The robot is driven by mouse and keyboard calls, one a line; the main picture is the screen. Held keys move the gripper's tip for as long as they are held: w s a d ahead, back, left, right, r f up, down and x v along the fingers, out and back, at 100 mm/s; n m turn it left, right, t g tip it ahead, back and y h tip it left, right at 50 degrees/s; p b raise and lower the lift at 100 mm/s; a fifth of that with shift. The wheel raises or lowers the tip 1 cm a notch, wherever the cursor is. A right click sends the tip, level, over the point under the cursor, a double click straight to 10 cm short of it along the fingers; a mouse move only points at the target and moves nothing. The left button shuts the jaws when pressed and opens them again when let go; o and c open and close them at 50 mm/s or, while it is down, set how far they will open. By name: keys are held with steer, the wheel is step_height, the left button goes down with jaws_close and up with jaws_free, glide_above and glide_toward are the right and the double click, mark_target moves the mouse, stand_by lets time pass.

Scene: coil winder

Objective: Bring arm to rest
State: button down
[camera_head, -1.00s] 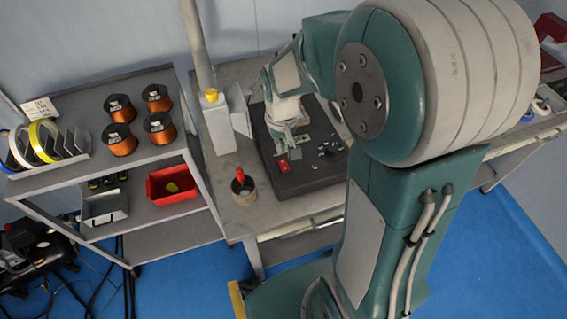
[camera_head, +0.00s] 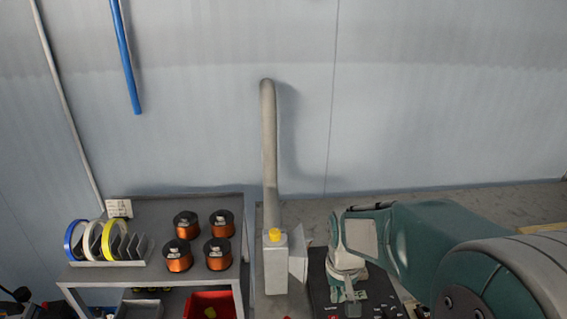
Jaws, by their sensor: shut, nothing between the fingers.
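My arm, teal and grey, reaches in from the lower right of the head view. Its wrist is above the black machine base (camera_head: 322,290) on the workbench (camera_head: 425,200). My gripper (camera_head: 350,306) points down near the bottom edge of the picture, over the black base. Its fingers are small in the picture, look closed and show nothing held. The lower part of the base is cut off by the picture's edge.
A grey post with a yellow cap (camera_head: 275,236) and a bent pipe (camera_head: 269,150) stands just left of my wrist. Further left, a shelf (camera_head: 160,209) holds several copper wire spools (camera_head: 219,254) and a rack of tape rolls (camera_head: 108,240). A red bin (camera_head: 212,303) sits below.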

steer(key=s+r+t, duration=0.5)
steer(key=s+r, duration=0.8)
steer(key=s, duration=0.1)
steer(key=shift+r+t, duration=0.15)
steer(key=shift+t, duration=0.15)
